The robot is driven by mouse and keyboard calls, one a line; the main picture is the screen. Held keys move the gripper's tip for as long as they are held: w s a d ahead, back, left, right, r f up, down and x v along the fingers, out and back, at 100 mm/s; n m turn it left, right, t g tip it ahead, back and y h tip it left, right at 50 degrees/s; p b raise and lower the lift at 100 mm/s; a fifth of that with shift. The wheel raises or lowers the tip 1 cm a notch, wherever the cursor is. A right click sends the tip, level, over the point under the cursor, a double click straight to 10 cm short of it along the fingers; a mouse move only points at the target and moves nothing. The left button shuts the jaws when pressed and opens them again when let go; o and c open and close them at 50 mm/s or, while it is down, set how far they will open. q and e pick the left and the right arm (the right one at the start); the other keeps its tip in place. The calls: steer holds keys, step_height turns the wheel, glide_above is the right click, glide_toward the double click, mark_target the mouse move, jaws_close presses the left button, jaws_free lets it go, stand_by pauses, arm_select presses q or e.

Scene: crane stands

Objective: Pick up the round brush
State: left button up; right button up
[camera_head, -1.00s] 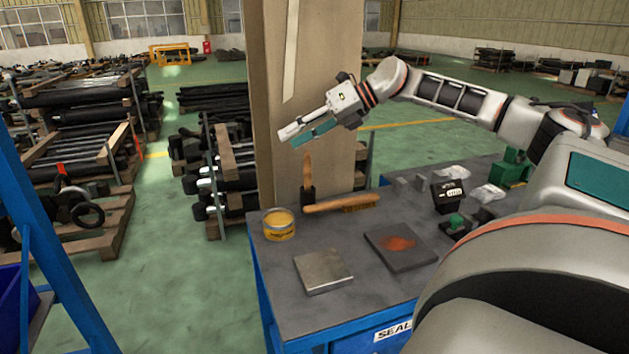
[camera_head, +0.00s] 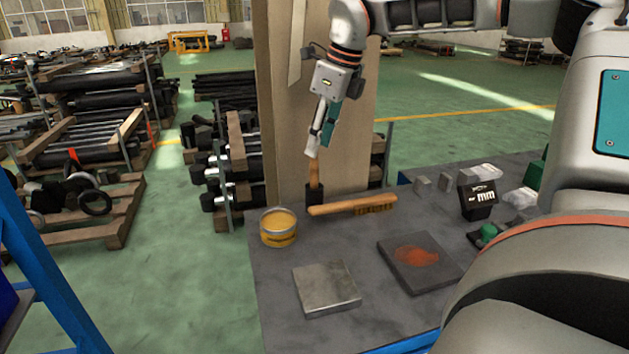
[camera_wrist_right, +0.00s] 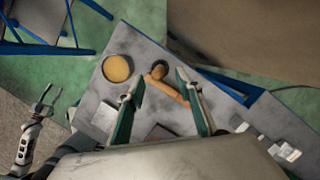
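The round brush (camera_head: 314,184) stands upright on the grey table, dark bristles down and wooden handle up, by the table's far left corner. My right gripper (camera_head: 316,148) points down with its fingertips at about the top of the handle in the head view. In the right wrist view the right gripper (camera_wrist_right: 155,86) is open, its two fingers wide apart, and the brush handle (camera_wrist_right: 158,70) shows end-on ahead, between the finger lines. It is not held. My left gripper (camera_wrist_right: 46,98) shows at the left of the wrist view with its fingers apart and empty.
A long wooden-handled brush (camera_head: 352,205) lies beside the round brush. A yellow tin (camera_head: 278,227) stands left of it. A metal plate (camera_head: 326,288), a rust-stained dark plate (camera_head: 418,262) and a black gauge box (camera_head: 478,199) are also on the table. A tall beige column (camera_head: 288,100) rises behind.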

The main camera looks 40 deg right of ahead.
glide_above(314, 189)
steer(key=f, duration=0.5)
steer(key=shift+w+d, duration=0.2)
steer(key=shift+d, duration=0.15)
steer(key=shift+w+f, duration=0.2)
steer(key=shift+f, duration=0.15)
steer(key=shift+r, duration=0.1)
jaws_close()
